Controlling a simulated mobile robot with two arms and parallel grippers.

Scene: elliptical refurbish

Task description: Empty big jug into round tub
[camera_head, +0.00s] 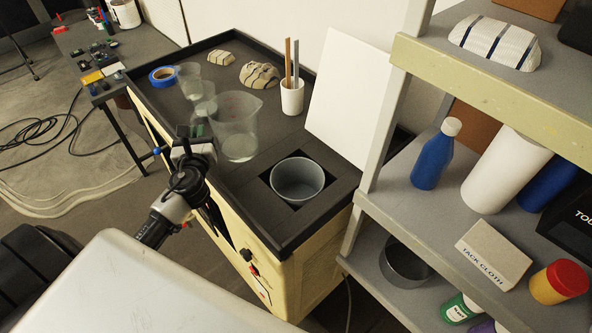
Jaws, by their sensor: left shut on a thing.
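The big jug (236,122) is clear, cloudy plastic and stands about upright over the left-middle of the dark bench top. My left gripper (199,131) is at the jug's left side, shut on it; its fingertips are partly hidden. I cannot tell whether the jug touches the bench or what it holds. The round tub (297,181) is grey and open, and sits in a square dark recess near the bench's front right corner. The jug is behind and left of the tub, apart from it. My right gripper is not in view.
Smaller clear beakers (189,80), blue tape (163,77) and striped blocks (259,75) are behind the jug. A white cup of sticks (292,98) and a leaning white panel (349,101) stand behind the tub. A loaded grey shelf (399,196) borders the right.

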